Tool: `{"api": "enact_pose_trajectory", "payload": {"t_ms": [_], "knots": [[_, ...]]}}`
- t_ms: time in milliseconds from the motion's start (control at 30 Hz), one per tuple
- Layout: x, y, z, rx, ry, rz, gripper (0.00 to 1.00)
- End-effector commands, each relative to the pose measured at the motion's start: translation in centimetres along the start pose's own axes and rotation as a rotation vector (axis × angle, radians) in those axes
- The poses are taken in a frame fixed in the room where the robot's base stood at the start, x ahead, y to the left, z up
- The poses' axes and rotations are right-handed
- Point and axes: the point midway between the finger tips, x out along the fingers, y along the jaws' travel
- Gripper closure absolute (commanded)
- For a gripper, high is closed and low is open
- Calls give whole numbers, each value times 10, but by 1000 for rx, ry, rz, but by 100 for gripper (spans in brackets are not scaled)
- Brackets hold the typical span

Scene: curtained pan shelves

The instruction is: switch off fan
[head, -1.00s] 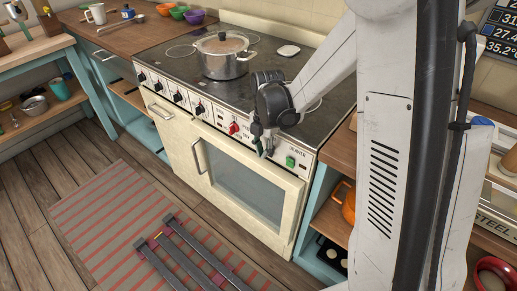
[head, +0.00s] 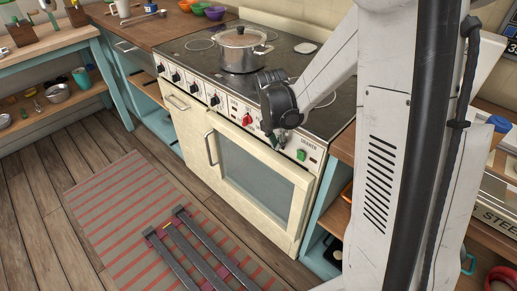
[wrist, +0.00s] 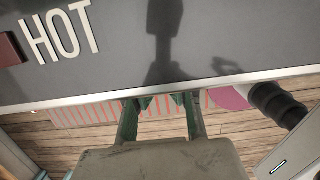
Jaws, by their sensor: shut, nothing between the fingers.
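No fan is plainly seen. The cream stove (head: 180,120) has a front panel with several black knobs, a red knob (head: 248,119) and a green switch (head: 301,154); which one works a fan cannot be read. My gripper (head: 279,145) is shut and empty at the panel, between the red knob and the green switch and closer to the switch. I cannot tell whether it touches the panel. In the wrist view, the gripper's dark green fingers (wrist: 160,103) are below a grey surface with the white letters HOT (wrist: 60,32).
A lidded steel pot (head: 240,50) stands on the cooktop. The oven door handle (head: 209,150) sticks out below the panel. A striped rug (head: 130,200) covers the floor in front, with dark bars lying over it.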

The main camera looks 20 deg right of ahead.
Motion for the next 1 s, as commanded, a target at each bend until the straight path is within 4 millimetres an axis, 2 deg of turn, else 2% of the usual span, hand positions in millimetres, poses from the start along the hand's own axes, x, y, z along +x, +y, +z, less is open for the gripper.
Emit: {"api": "enact_pose_trajectory", "payload": {"t_ms": [33, 367, 700, 1000], "knots": [[3, -1, 6, 8, -13, 1, 100], [-2, 0, 7, 5, -13, 1, 100], [-16, 0, 10, 7, -14, 1, 100], [-16, 0, 11, 8, -14, 1, 100]]}}
